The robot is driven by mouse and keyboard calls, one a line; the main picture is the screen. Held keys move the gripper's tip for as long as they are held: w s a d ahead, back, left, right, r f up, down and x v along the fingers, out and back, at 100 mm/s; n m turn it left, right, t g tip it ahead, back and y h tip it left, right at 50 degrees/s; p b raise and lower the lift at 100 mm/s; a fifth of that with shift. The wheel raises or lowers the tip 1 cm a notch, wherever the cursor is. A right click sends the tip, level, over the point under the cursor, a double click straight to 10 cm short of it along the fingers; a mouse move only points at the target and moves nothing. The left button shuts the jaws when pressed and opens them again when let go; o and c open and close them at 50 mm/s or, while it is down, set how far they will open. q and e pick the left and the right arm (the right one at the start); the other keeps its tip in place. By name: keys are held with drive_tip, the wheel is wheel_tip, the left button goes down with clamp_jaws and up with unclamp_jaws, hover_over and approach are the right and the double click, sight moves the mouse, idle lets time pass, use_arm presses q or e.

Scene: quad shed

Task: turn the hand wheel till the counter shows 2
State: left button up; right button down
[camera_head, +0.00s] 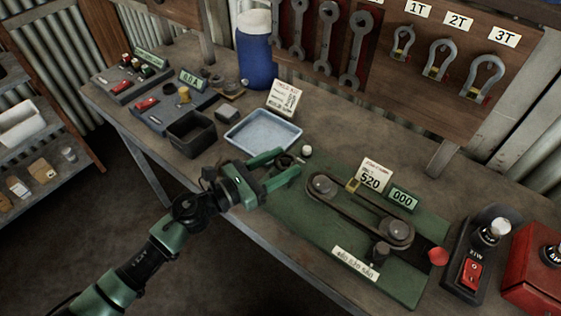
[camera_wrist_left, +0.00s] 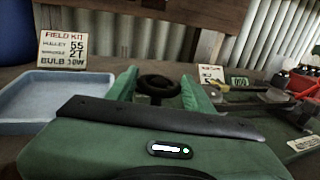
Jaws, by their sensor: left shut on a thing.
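The dark hand wheel (camera_wrist_left: 158,86) shows between the two green fingers of my left gripper (camera_wrist_left: 158,92) in the wrist view. In the head view the left gripper (camera_head: 287,165) reaches in from the left at the near left end of the green belt rig (camera_head: 405,285), shut on the hand wheel (camera_head: 284,160), which is partly hidden by the fingers. The counter (camera_head: 403,198) is a small green display on the rig and reads 000. It also shows in the wrist view (camera_wrist_left: 239,82). My right gripper is in neither view.
A blue-grey tray (camera_head: 237,143) and a black bin (camera_head: 178,143) stand left of the gripper. A card reading 520 (camera_head: 372,176) stands behind the belt (camera_head: 355,205). A red knob (camera_head: 438,257) and switch box (camera_head: 472,272) are at the right.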

use_arm(q)
drive_tip(key=shift+s+d+r+n+t+y+p, duration=0.1)
drive_tip(key=shift+n+t+y+p, duration=0.6)
drive_tip(key=shift+t+y, duration=0.1)
drive_tip(key=shift+s+d+r+n+t+y+p, duration=0.1)
drive_tip(key=shift+n+t+y+p, duration=0.6)
drive_tip(key=shift+t, duration=0.1)
drive_tip(key=shift+f+n+t+y+p, duration=0.1)
drive_tip(key=shift+n+t+y+p, duration=0.2)
drive_tip(key=shift+n+t+y, duration=0.5)
drive_tip(key=shift+d+n+t+y, duration=0.15)
drive_tip(key=shift+n+t+y, duration=0.25)
drive_tip(key=shift+n+y, duration=0.55)
drive_tip(key=shift+y, duration=0.55)
drive_tip(key=o, duration=1.4)
drive_tip(key=shift+c, duration=0.2)
drive_tip(key=shift+f, duration=0.1)
drive_tip(key=shift+s, duration=0.1)
